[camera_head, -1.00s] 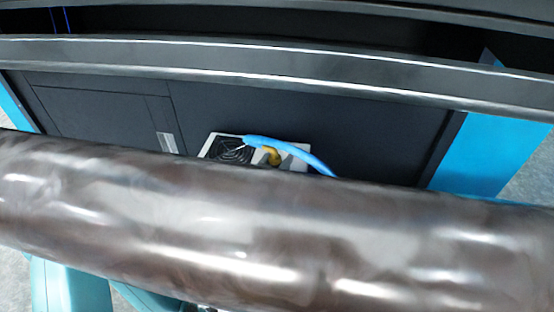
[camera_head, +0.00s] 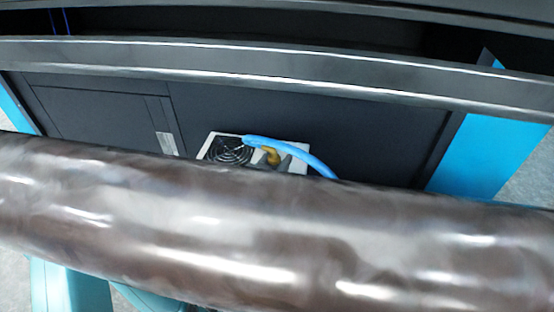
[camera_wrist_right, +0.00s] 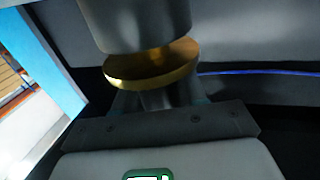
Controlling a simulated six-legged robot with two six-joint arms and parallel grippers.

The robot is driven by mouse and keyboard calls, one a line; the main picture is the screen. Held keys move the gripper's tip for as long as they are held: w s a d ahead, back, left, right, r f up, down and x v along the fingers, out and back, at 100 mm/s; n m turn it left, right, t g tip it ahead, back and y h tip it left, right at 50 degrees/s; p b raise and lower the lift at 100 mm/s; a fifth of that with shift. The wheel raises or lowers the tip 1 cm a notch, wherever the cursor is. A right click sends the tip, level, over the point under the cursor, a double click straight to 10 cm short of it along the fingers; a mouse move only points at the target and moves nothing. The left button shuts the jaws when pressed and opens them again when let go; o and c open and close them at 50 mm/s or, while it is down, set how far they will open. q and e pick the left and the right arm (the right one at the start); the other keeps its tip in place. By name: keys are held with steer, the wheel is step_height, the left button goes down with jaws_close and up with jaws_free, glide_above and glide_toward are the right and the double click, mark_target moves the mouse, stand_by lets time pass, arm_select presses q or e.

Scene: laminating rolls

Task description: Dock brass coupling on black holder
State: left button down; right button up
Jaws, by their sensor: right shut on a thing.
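A long, shiny brown-grey roll (camera_head: 250,225) lies across the whole width of the head view, with both ends out of frame. In the right wrist view, the brass coupling (camera_wrist_right: 150,66) shows as a tilted gold disc under a thick grey cylinder (camera_wrist_right: 137,20). A narrower grey shaft (camera_wrist_right: 172,96) comes out below it. My right gripper (camera_wrist_right: 168,105) is shut on this shaft, close below the coupling; its fingertips are mostly hidden behind its dark bar. I cannot single out the black holder in either view. My left gripper is not in view.
A dark machine panel (camera_head: 330,130) with long grey beams (camera_head: 250,75) stands behind the roll. Blue side posts (camera_head: 490,155) flank it. A small unit with a round grille (camera_head: 232,150) and a blue hose (camera_head: 300,155) sits low, partly hidden by the roll.

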steer(key=shift+f+b, duration=0.45)
steer(key=shift+f, duration=0.15)
stand_by(0.3)
steer(key=o, duration=0.9)
steer(key=shift+o, duration=0.2)
steer(key=shift+s, duration=0.1)
